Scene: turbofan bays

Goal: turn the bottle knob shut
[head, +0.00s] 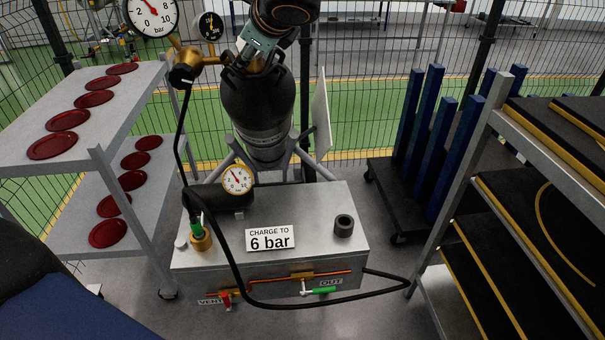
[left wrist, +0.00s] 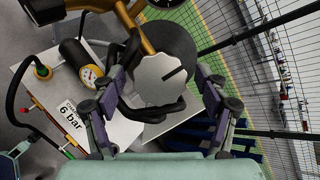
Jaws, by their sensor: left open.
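A black gas bottle (head: 258,105) stands upright behind the metal charging box in the head view. Its top is hidden there by my left gripper (head: 250,58), which reaches over it from above. In the left wrist view a pale grey disc with a dark bar (left wrist: 158,82), which looks like the bottle knob, faces the camera above the dark bottle. The fingers of my left gripper (left wrist: 160,76) are open, one on each side of the disc. I cannot tell whether they touch it.
A brass regulator with gauges (head: 190,58) sits beside the bottle top. A black hose (head: 222,240) runs across the box (head: 295,215), marked "6 bar". Racks stand left (head: 95,155) and right (head: 490,110). A blue-post cart (head: 425,150) and mesh fence lie behind.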

